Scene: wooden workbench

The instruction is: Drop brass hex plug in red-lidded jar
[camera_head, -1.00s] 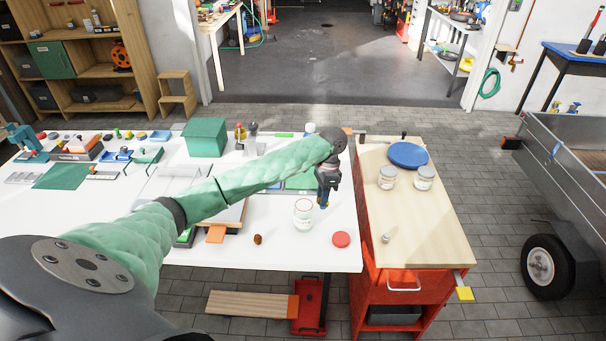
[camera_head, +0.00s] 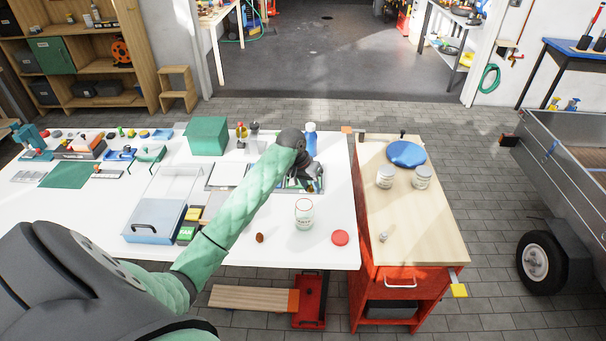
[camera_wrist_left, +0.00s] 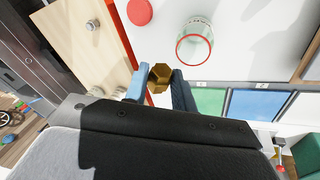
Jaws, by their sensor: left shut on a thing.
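The brass hex plug (camera_wrist_left: 159,78) sits between the blue fingertips of my left gripper (camera_wrist_left: 160,88), which is shut on it. In the head view my left gripper (camera_head: 312,180) is over the back right of the white table, behind the jar, its fingertips hard to make out. The clear glass jar (camera_head: 304,214) stands upright and open near the table's right edge; its red rim (camera_wrist_left: 178,50) shows in the wrist view, apart from the plug. The red lid (camera_head: 340,237) lies flat on the table, right of the jar. My right gripper is not in view.
A small brown object (camera_head: 259,238) lies left of the jar. The wood-topped red cabinet (camera_head: 430,240) at right bears two lidded jars (camera_head: 385,178), a blue disc (camera_head: 406,154) and a small metal piece (camera_head: 383,237). A clear-lidded box (camera_head: 155,222) stands at left.

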